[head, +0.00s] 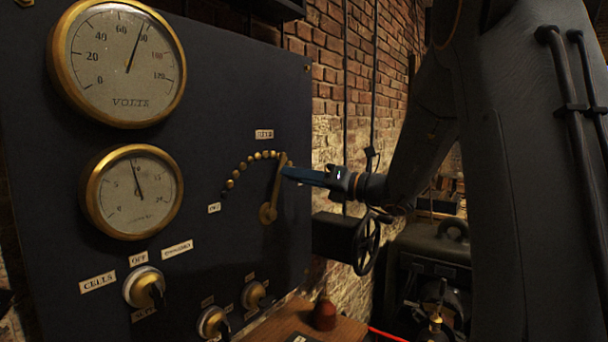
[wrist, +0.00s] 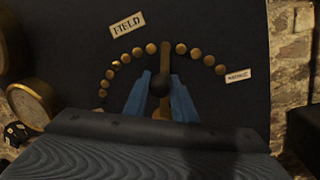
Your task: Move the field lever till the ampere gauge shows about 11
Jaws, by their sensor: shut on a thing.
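The field lever (head: 275,190) is a brass bar on the dark panel, with its pivot at the bottom and its upper end at the right end of the visible stud arc. In the wrist view the lever (wrist: 166,58) points up between brass studs on both sides. Its dark knob (wrist: 158,86) sits between the blue fingers. My gripper (head: 286,172) is shut on the knob, reaching in from the right. The ampere gauge (head: 134,192) is the lower brass-rimmed dial. Its needle points up and slightly left, near 10 as far as I can read.
Rotary switches (head: 144,287) sit low on the panel. A black box with a handwheel (head: 367,243) stands right of the panel, below my gripper. A wooden table (head: 340,330) with a reddish bottle (head: 324,313) is below.

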